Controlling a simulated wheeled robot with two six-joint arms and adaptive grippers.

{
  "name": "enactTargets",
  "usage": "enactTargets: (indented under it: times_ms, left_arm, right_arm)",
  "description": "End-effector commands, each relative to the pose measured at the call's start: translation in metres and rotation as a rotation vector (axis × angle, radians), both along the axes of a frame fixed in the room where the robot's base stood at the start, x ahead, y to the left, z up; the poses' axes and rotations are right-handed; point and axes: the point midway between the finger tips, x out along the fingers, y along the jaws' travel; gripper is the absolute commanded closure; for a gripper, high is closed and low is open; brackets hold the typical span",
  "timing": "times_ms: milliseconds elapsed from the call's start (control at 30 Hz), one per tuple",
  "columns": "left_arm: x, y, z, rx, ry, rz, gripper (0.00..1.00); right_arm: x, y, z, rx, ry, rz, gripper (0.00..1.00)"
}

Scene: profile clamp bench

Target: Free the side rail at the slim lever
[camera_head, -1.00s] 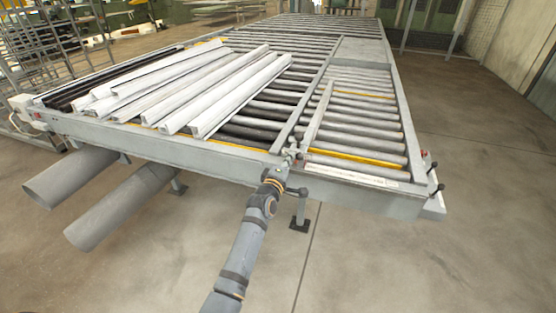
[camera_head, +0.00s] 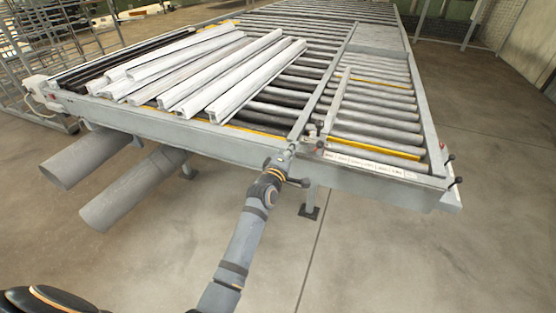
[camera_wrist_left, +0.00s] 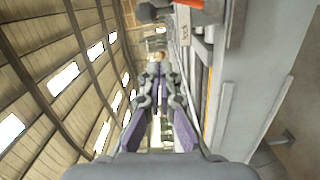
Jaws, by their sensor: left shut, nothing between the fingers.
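A narrow pale rail (camera_head: 338,103) lies along the rollers in the right section of the bench. A small metal clamp fitting (camera_head: 313,137) sits at its near end, on the front edge. Two short black-knobbed levers (camera_head: 452,168) stand at the right front corner; I cannot tell which lever is the slim one. My left gripper (camera_head: 291,149) is at the front edge, just left of the clamp fitting, shut and empty. In the left wrist view its purple-padded fingers (camera_wrist_left: 159,75) point along the bench side, with a grey and orange part (camera_wrist_left: 190,5) at the top. My right gripper is out of view.
Several white profiles (camera_head: 215,72) lie on the left rollers. The bench's front beam (camera_head: 375,182) runs across below the gripper. Two grey tubes (camera_head: 133,190) stick out under the left side. The floor (camera_head: 420,255) at front right is clear.

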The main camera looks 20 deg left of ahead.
Motion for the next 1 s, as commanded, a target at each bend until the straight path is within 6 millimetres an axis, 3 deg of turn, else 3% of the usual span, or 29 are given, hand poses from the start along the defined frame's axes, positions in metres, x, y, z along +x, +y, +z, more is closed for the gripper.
enactTargets:
  times_ms: [200, 400, 567, 900, 1000]
  left_arm:
    - [-0.048, 0.004, -0.003, -0.002, -0.001, 0.000, 1.00]
    - [-0.070, 0.006, -0.001, -0.001, -0.001, 0.000, 1.00]
    - [-0.074, 0.007, 0.000, -0.001, -0.002, 0.000, 1.00]
    - [-0.073, 0.007, 0.001, -0.001, -0.001, 0.000, 1.00]
    - [-0.073, 0.006, -0.013, 0.018, 0.021, -0.001, 1.00]
  right_arm:
    - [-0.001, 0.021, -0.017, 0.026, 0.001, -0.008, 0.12]
    - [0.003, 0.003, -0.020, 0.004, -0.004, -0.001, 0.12]
    - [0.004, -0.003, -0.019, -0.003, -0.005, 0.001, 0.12]
    - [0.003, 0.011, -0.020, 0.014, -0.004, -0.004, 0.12]
    - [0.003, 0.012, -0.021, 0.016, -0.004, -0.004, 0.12]
